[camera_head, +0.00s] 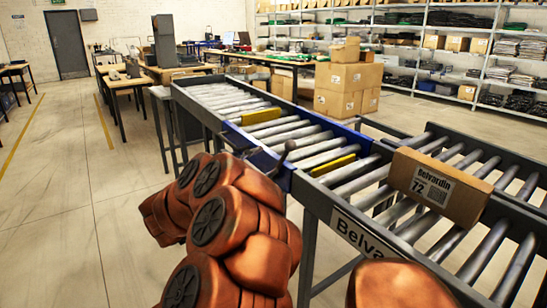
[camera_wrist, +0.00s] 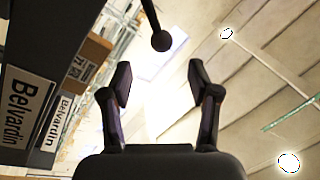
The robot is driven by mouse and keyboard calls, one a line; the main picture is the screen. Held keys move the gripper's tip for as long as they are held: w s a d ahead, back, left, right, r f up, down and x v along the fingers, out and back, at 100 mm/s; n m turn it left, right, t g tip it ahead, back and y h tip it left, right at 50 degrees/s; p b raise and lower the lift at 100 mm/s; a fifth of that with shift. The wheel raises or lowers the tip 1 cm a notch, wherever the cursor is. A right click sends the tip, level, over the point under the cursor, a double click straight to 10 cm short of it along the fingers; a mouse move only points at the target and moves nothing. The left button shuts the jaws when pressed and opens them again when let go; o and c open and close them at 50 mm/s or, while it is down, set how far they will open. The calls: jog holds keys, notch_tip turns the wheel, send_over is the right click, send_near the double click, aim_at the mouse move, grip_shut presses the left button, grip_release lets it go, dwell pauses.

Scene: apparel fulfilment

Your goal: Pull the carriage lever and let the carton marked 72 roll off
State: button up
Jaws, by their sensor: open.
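The carton marked 72 (camera_head: 466,199) is a brown box labelled Belvardin, resting on the rollers of the grey conveyor at the right. It also shows in the wrist view (camera_wrist: 96,47) at the upper left. The carriage (camera_head: 283,173) is the blue-framed roller section left of the carton. The lever (camera_head: 287,150) is a dark rod with a knob at the carriage's near side; its knob (camera_wrist: 161,41) shows in the wrist view. My gripper (camera_wrist: 161,82) is open and empty, with the knob in line with the finger gap, beyond the fingertips.
A long roller conveyor (camera_head: 183,88) runs to the back left, with yellow bars (camera_head: 333,166) between rollers near the carriage. Stacked cartons (camera_head: 340,88) stand behind it. Shelves (camera_head: 493,54) line the back right. The floor (camera_head: 60,190) at left is clear.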

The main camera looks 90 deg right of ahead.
jog(key=shift+v, duration=0.8)
